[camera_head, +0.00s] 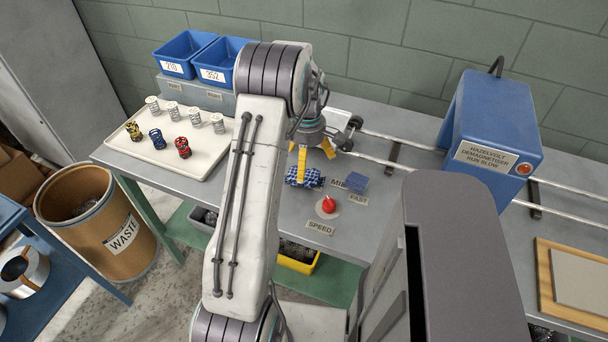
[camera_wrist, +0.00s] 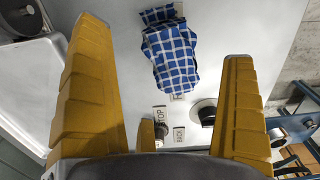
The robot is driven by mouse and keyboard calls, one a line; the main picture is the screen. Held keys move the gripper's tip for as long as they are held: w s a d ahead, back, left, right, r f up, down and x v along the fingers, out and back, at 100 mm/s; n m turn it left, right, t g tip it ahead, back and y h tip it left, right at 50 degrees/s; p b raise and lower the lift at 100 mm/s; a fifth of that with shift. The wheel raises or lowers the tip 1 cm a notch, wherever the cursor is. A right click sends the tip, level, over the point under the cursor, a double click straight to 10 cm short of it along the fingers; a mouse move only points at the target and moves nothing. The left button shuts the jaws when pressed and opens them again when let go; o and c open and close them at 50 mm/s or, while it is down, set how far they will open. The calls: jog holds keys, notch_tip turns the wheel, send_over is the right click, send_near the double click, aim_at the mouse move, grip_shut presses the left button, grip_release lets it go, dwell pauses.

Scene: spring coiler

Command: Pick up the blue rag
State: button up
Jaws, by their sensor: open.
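The blue rag (camera_head: 305,177) is a crumpled blue-and-white checked cloth on the grey bench top, just left of the small signs. In the wrist view the rag (camera_wrist: 168,52) lies in the gap between my two yellow fingers, toward the top of the picture. My gripper (camera_head: 314,158) points down over the bench at the rag, with its fingers apart. In the wrist view my gripper (camera_wrist: 165,42) is wide open, with nothing held between the fingers. I cannot tell the exact height of the fingertips above the rag.
A white tray (camera_head: 135,155) with springs stands left. The blue demagnetiser (camera_head: 492,130) stands right, with rails (camera_head: 390,161) running toward it.

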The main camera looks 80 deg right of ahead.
jog(key=shift+w+a+f+p, duration=0.1)
jog(key=shift+w+f+p, duration=0.1)
jog(key=shift+f, duration=1.1)
jog(key=shift+w+f+p, duration=0.1)
jog(key=shift+f+p, duration=0.05)
jog(key=shift+f, duration=1.1)
jog(key=shift+c, duration=0.4)
jog(key=c, duration=1)
jog(key=shift+r, duration=0.1)
